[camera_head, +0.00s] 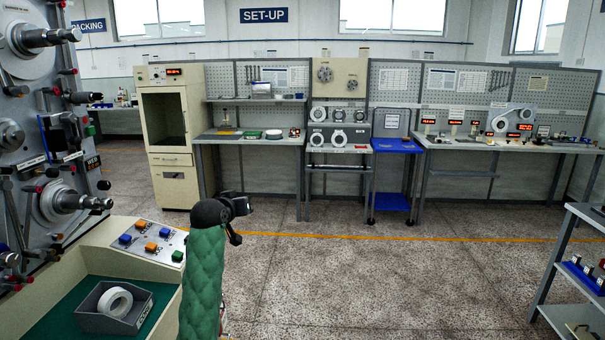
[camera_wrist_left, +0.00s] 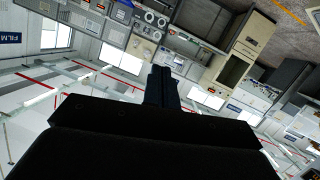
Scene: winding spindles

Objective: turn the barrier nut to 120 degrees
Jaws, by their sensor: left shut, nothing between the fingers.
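A grey machine panel (camera_head: 30,110) stands at the left edge of the head view. It carries an upper spindle (camera_head: 48,38) and a lower spindle (camera_head: 82,203), with several levers and red knobs. I cannot tell which of its parts is the barrier nut. My left gripper (camera_head: 244,206), on a green-sleeved arm, is raised in front of the floor, to the right of the machine and apart from it. In the left wrist view its black fingers (camera_wrist_left: 163,82) are closed together with nothing between them. My right gripper is not in view.
A console with coloured buttons (camera_head: 150,243) juts out below the machine; a grey bin (camera_head: 98,322) with a white roll (camera_head: 115,302) lies in front of it. Workbenches (camera_head: 480,142) line the back wall. A shelf cart (camera_head: 565,265) stands at right. The middle floor is clear.

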